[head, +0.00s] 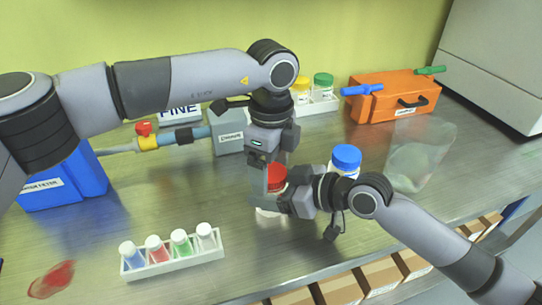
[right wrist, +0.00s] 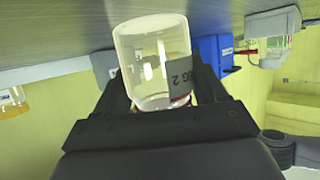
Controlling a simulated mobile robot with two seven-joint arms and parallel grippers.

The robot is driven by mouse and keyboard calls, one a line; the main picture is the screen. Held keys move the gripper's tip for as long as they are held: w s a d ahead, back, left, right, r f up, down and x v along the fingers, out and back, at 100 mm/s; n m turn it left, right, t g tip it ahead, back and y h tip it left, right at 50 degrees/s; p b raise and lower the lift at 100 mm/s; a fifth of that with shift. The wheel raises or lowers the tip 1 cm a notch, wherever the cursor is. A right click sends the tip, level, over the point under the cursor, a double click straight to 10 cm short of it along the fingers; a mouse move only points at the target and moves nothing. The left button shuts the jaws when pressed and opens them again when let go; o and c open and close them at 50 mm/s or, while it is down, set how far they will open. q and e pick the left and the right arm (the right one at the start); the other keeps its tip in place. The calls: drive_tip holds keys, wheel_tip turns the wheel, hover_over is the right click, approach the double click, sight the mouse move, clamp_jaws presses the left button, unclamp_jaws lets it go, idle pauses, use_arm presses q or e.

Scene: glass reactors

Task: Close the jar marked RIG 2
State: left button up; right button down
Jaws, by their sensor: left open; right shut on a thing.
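I cannot tell how tight the lid is. My left gripper (head: 266,186) points down at the lid with open jaws, one finger in front of its left side. Its other finger is hidden.
A blue-lidded jar (head: 346,158) stands close behind my right gripper. A white rack (head: 175,262) of small vials is at front left. Behind are a grey box (head: 229,137), yellow- and green-lidded jars and an orange toolbox (head: 390,98). A clear vessel (head: 418,160) stands at right.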

use_arm(q)
drive_tip(key=c, duration=1.1)
drive_tip(key=m, duration=0.6)
drive_tip(key=shift+m, duration=0.3)
drive_tip(key=o, duration=1.2)
drive_tip(key=shift+d, duration=0.1)
